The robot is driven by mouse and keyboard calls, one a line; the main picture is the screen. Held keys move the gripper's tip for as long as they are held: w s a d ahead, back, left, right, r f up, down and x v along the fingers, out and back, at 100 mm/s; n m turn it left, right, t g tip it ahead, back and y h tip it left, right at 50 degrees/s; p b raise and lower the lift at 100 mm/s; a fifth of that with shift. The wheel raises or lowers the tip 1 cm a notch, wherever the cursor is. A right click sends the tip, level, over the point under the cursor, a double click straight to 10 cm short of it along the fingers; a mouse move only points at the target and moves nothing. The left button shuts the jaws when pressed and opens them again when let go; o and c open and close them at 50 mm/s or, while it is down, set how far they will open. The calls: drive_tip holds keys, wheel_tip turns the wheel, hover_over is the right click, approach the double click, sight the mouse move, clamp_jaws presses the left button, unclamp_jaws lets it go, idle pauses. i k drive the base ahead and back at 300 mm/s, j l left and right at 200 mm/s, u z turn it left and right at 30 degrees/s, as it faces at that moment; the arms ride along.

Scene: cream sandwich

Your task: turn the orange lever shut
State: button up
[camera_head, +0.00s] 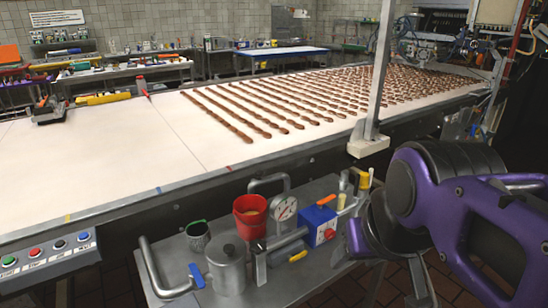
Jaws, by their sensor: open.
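A small orange lever (326,200) sticks up from the top of a blue box (318,224) with a red knob on its front, on the grey metal shelf (312,284). A second yellow-orange handle (298,256) lies lower, in front of the blue box. My purple arm comes in from the right. My gripper (382,272) appears at its lower end, right of the shelf, open and apart from both handles. Its fingertips are partly hidden and hard to make out against the dark floor.
A red cup (250,217), a pressure gauge (284,208), a grey lidded pot (227,267) and a blue-handled pipe (196,274) crowd the shelf's left. Yellow-handled tools (364,181) stand behind the blue box. The white conveyor (95,180) runs behind, with a metal post (377,80) rising beside it.

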sight(320, 204)
drive_tip(key=i+l+z, duration=0.2)
drive_tip(key=i+l, duration=0.2)
drive_tip(key=l, duration=0.2)
drive_tip(key=i+l+u, duration=0.1)
drive_tip(key=l, duration=0.25)
drive_tip(key=i, duration=0.1)
